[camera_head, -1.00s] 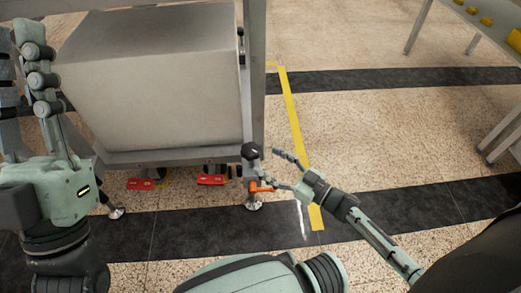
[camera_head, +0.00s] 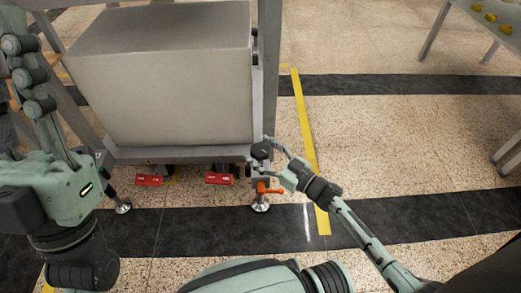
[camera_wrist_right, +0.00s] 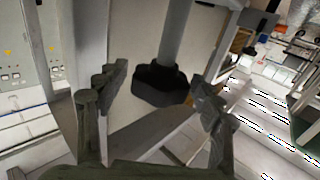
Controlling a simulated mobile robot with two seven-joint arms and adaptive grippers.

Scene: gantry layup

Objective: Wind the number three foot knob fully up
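A black lobed foot knob (camera_head: 262,150) sits at the front right corner of the grey frame, above a levelling foot (camera_head: 261,205) on the floor. I see no number on it. In the right wrist view the knob (camera_wrist_right: 160,85) is on a grey post, between my fingers. My right gripper (camera_head: 260,151) is open, with its fingers on either side of the knob and a gap showing in the wrist view (camera_wrist_right: 157,87). My left gripper (camera_head: 25,70) points upward at the left, away from the knob; its opening is unclear.
An orange lever (camera_head: 270,188) is just below the knob. Red pedals (camera_head: 148,180) are under the frame to the left. A large grey box (camera_head: 160,85) fills the frame. Another table (camera_head: 490,25) stands at far right.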

